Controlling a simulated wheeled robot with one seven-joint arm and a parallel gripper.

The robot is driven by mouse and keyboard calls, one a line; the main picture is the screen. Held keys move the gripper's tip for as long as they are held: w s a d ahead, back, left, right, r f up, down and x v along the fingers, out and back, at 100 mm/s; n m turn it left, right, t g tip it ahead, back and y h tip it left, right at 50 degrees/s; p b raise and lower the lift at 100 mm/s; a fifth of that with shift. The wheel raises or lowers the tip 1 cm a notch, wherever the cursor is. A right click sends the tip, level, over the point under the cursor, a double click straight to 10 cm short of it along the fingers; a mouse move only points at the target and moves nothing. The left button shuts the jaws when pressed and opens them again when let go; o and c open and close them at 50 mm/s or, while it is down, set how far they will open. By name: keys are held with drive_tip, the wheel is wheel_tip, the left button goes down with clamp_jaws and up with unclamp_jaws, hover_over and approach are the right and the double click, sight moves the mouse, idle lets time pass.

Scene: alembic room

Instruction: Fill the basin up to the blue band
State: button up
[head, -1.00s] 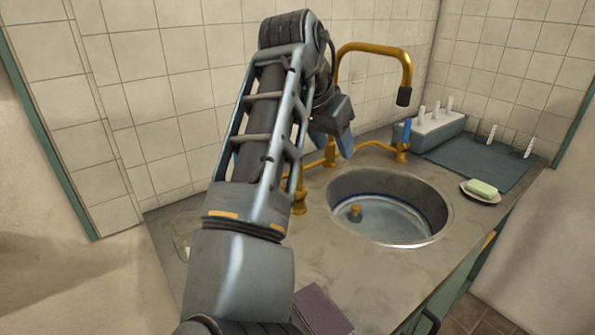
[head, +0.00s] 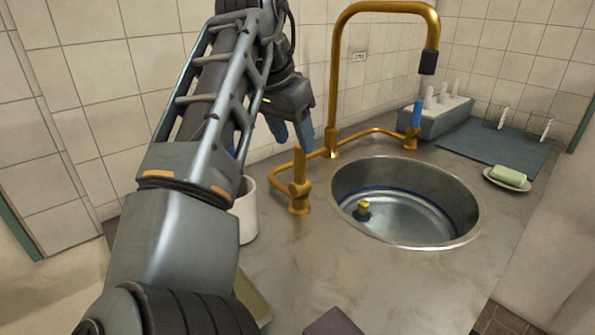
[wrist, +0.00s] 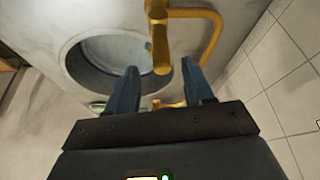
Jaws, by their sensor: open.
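The round metal basin (head: 470,215) is sunk in the counter, with a thin blue band inside its wall. A brass-topped plug (head: 363,207) is on its floor; I cannot tell if it is seated. I cannot make out a water level. The tall brass spout (head: 340,75) has a black nozzle (head: 428,62) over the basin, with no stream visible. A brass left handle (head: 300,178) and a blue right handle (head: 417,114) flank it. My gripper (head: 272,142) is open and empty, just left of and above the brass handle. In the wrist view the handle (wrist: 159,38) shows between and beyond the fingertips (wrist: 163,80).
A white mug (head: 245,218) stands left of the brass handle, partly behind my arm. A soap dish (head: 508,180), a dark mat (head: 490,142) and a grey holder (head: 445,118) lie at the right. A dark book-like thing (head: 333,322) is at the front. The tiled wall is close behind.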

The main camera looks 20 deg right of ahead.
sight(302, 164)
drive_tip(key=shift+w+f, duration=0.1)
drive_tip(key=shift+f, duration=0.3)
drive_tip(key=x, duration=0.7)
drive_tip(key=shift+d+f, duration=0.1)
drive_tip(key=shift+d, duration=0.05)
clamp_jaws()
